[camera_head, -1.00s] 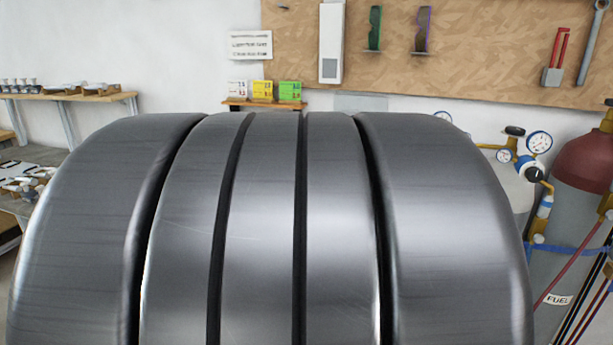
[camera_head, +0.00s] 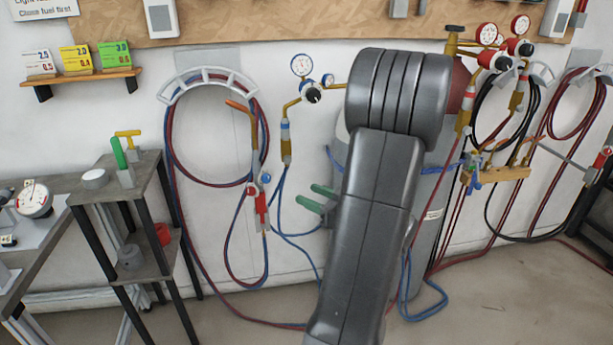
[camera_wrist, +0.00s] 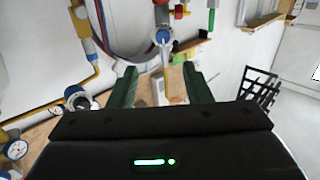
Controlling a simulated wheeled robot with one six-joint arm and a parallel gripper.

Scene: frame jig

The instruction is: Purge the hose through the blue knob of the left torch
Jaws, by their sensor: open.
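The left torch (camera_head: 257,148) hangs upright on the white wall, with a copper-coloured nozzle at its top. Its blue knob (camera_head: 266,178) and red knob (camera_head: 251,191) sit low on the body, above the red and blue hoses (camera_head: 264,240). My gripper (camera_head: 307,194) is to the right of the blue knob, with its green fingers apart and pointing left. In the wrist view the blue knob (camera_wrist: 162,36) lies beyond the fingertips of my gripper (camera_wrist: 159,68), in line with the gap. Nothing is between the fingers, and they appear apart from the knob.
A blue regulator (camera_head: 313,92) is on the wall side, above my gripper. A grey cylinder (camera_head: 432,215) stands behind my arm. A small stand (camera_head: 115,185) with tools is at the left. More torches and hoses (camera_head: 575,110) hang at the right.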

